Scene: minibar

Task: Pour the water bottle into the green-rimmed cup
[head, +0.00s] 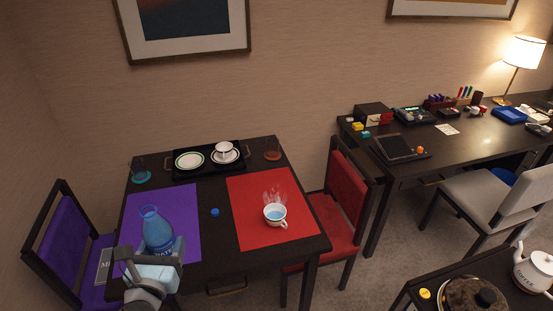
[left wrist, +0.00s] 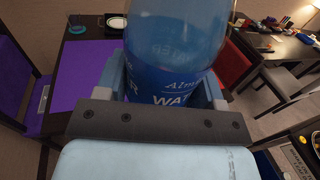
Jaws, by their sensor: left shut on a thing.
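My left gripper (head: 158,250) is shut on the blue water bottle (head: 157,228) near the front of the purple mat. The bottle looks upright, its neck uncapped. In the left wrist view the bottle (left wrist: 175,60) stands between the fingers, its label facing me. A white cup (head: 282,222) with blue liquid inside and pale wisps above it stands on the red mat, right of the bottle and apart from it. Its rim colour is too small to tell. Another white cup (head: 224,148) sits on a saucer on the black tray (head: 207,173). My right gripper is not in view.
A small blue cap-like piece (head: 215,212) lies between the purple mat (head: 190,208) and the red mat (head: 250,190). Glasses on coasters stand at the back left (head: 141,172) and back right (head: 272,150).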

